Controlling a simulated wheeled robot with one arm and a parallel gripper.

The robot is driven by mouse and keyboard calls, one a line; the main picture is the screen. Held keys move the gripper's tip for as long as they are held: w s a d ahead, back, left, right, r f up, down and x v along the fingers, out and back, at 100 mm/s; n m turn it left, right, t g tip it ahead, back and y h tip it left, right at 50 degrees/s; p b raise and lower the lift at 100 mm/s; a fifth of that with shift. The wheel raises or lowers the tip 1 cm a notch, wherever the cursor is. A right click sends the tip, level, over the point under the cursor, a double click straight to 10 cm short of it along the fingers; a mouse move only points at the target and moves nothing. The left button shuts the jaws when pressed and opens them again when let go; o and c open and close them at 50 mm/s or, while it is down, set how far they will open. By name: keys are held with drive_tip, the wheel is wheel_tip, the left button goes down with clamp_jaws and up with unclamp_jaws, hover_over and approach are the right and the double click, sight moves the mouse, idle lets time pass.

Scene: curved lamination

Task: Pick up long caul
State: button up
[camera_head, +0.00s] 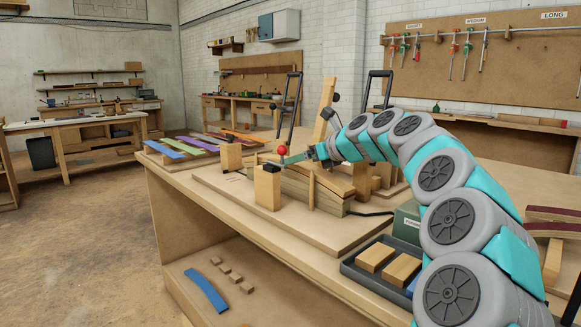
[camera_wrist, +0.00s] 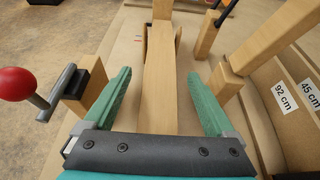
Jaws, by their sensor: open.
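My gripper (camera_head: 312,154) is over the wooden bending form on the workbench. In the wrist view its two green fingers (camera_wrist: 160,74) are open, one on each side of a long pale wooden bar (camera_wrist: 173,90). The bar looks like the long caul, but I cannot be sure. It lies lengthwise between the fingers, with a visible gap on each side, and its near end is hidden by my gripper. In the head view the bar cannot be told apart from the form's parts (camera_head: 325,181).
A red-knobbed toggle clamp (camera_wrist: 20,86) and an upright block (camera_wrist: 88,88) stand left of the fingers. A post (camera_wrist: 226,84) stands close right. A tray (camera_head: 350,270) holds wooden blocks (camera_head: 376,256). Coloured strips (camera_head: 198,143) lie at the bench's far end.

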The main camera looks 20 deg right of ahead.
drive_tip(key=shift+x, duration=0.85)
clamp_jaws()
